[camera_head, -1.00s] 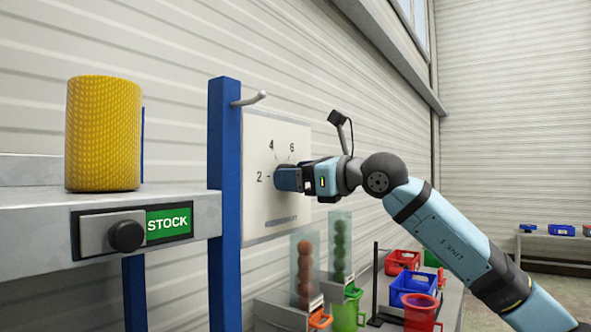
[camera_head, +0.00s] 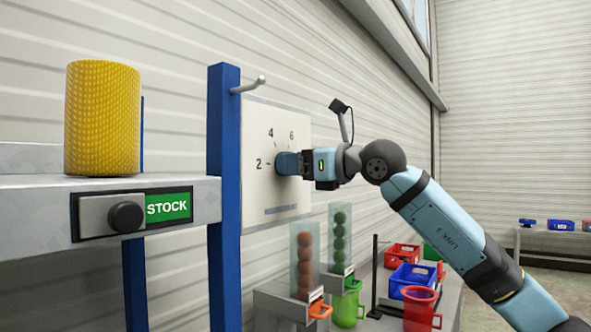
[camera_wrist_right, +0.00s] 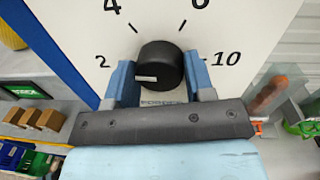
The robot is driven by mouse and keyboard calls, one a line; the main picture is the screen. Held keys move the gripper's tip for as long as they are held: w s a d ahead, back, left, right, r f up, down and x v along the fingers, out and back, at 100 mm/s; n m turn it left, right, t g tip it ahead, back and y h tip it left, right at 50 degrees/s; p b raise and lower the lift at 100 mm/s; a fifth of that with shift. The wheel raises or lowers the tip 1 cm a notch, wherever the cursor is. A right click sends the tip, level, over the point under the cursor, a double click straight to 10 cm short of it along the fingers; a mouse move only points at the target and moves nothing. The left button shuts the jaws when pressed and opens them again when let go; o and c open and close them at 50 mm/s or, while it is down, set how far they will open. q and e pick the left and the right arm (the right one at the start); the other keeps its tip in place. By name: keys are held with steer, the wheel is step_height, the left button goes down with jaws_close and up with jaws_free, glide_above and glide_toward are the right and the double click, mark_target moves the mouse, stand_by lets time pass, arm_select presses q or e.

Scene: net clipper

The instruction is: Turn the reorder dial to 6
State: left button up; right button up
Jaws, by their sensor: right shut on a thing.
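The reorder dial is a round black knob (camera_wrist_right: 160,65) on a white panel (camera_head: 258,125) fixed beside a blue post. In the head view my gripper covers the knob. The numbers 2, 4 and 6 show around it; the right wrist view also shows 10 at the right. A small pale mark sits low on the left of the knob's face; I cannot tell which number the dial is set to. My right gripper (camera_head: 288,163) is shut on the knob, its blue fingers (camera_wrist_right: 160,82) on either side of it. My left gripper is not in view.
A STOCK sign (camera_head: 167,207) with a black knob (camera_head: 126,217) is on the grey shelf edge at left, below a yellow roll (camera_head: 102,118). A metal hook (camera_head: 250,86) juts from the blue post (camera_head: 224,190). Clear tubes (camera_head: 305,260) and coloured bins (camera_head: 413,279) stand below the panel.

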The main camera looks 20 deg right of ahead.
arm_select(q)
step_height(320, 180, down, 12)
steer(key=b, duration=1.3)
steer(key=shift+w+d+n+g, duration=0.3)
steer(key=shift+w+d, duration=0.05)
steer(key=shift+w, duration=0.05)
arm_select(e)
steer(key=shift+f+m+t+h, duration=0.1)
steer(key=shift+m+t+h, duration=0.25)
steer(key=shift+m, duration=5.6)
steer(key=shift+f+m+t+h, duration=0.15)
steer(key=shift+m+t, duration=0.4)
steer(key=shift+m, duration=5.4)
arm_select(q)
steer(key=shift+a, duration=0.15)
arm_select(e)
steer(key=shift+r, duration=0.1)
steer(key=o, duration=0.8)
steer(key=shift+o, duration=0.6)
